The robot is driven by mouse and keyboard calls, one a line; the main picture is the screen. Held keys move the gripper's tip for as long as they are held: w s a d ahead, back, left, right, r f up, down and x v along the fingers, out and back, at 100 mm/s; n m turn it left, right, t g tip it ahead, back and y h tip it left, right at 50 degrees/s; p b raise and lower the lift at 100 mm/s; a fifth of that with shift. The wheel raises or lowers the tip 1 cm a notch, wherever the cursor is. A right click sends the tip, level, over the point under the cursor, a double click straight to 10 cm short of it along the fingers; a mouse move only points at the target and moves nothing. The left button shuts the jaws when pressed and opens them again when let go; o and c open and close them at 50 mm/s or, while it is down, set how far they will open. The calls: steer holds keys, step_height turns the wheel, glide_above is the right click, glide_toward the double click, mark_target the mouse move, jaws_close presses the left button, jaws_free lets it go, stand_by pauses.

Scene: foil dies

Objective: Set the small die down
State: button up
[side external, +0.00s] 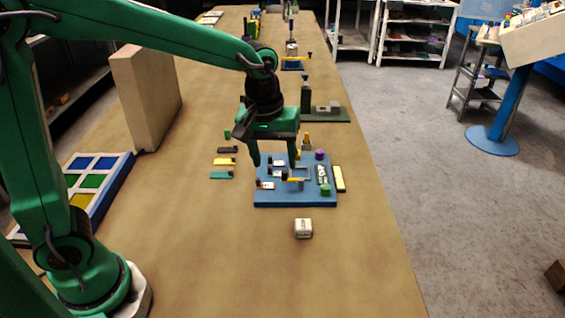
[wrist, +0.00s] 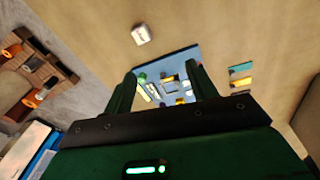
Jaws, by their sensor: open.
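My gripper (side external: 274,160) is open, pointing down over the back left part of a blue plate (side external: 290,201). Its fingers also show in the wrist view (wrist: 165,73), spread apart with the plate beyond them. Several small pieces sit on the plate, among them a white-and-orange piece (side external: 265,185), a dark piece (side external: 279,175) and a yellow piece (side external: 294,180). I cannot tell which of these is the small die, or whether the fingers touch any. A printed green-and-white block (side external: 322,173), a purple cylinder (side external: 320,155) and a green cylinder (side external: 326,190) stand at the plate's right.
A white box (side external: 303,228) lies in front of the plate. Yellow (side external: 224,162) and teal (side external: 222,175) strips lie left of it. A tall beige block (side external: 145,97) and a tray of coloured squares (side external: 95,180) stand further left. The table's front is clear.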

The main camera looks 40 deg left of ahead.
steer(key=s+a+r+m+t, duration=0.2)
steer(key=s+a+m, duration=0.1)
steer(key=s, duration=0.5)
steer(key=s+a+r+m+t, duration=0.2)
steer(key=s+a+m, duration=0.1)
steer(key=s+a, duration=0.3)
steer(key=shift+s+r+m, duration=0.3)
steer(key=shift+s+r, duration=0.05)
steer(key=shift+s, duration=0.8)
